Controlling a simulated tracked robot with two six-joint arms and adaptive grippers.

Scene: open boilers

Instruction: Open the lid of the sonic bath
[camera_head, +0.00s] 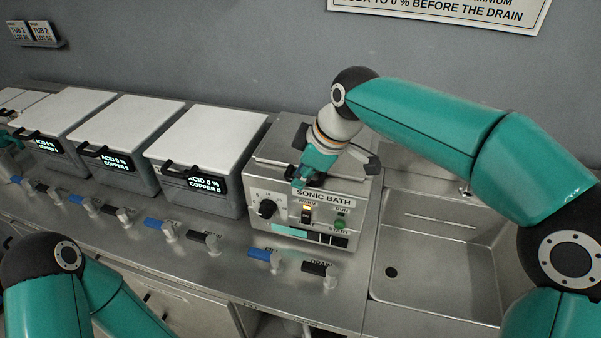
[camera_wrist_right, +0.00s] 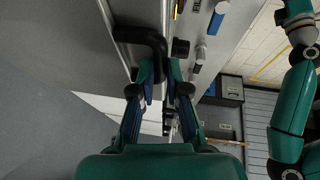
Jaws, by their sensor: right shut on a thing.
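The sonic bath (camera_head: 263,221) is a grey metal box with a labelled front panel, left of the sink. Its lid (camera_head: 277,137) looks closed and flat. My right gripper (camera_head: 301,182) reaches down to the lid's front edge from above. In the right wrist view its two fingers (camera_wrist_right: 160,75) are shut on the black lid handle (camera_wrist_right: 128,34). The arm and gripper hide the handle and part of the lid in the head view. My left arm shows at the lower left; its fingers cannot be made out.
Several white-lidded acid tubs (camera_head: 208,136) stand in a row to the left. Valves with blue and black handles (camera_head: 259,254) line the counter's front. A steel sink (camera_head: 430,264) lies to the right. A grey wall (camera_head: 220,45) stands behind.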

